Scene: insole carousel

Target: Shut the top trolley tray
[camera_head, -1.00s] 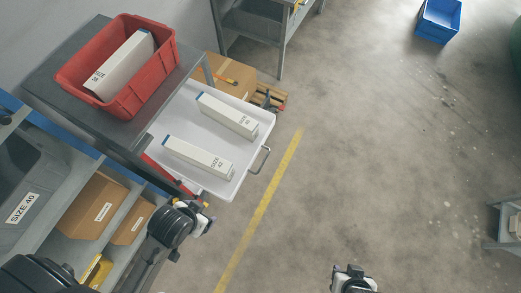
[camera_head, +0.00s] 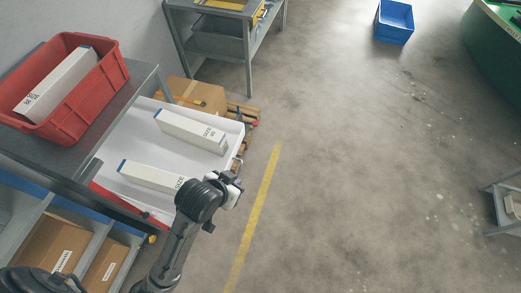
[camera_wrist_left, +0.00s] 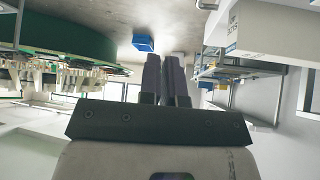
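The white top trolley tray (camera_head: 165,152) is pulled out from under the grey trolley top (camera_head: 131,92). Two long white boxes lie in it: the far box (camera_head: 190,131) and the near box (camera_head: 150,177). The tray's metal handle (camera_head: 238,164) is at its right, outer side. My left gripper (camera_head: 236,180) is at the outer near corner, close to the handle; contact cannot be told. In the left wrist view its two dark fingers (camera_wrist_left: 166,78) are close together with nothing visible between them. My left arm hides the tray's near right corner. My right gripper is out of view.
A red bin (camera_head: 112,82) with a white box stands on the trolley top. A cardboard box (camera_head: 190,93) and a wooden pallet (camera_head: 246,112) are behind the tray. A grey table (camera_head: 248,60) stands at the back. The floor right of the yellow line (camera_head: 262,195) is largely clear.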

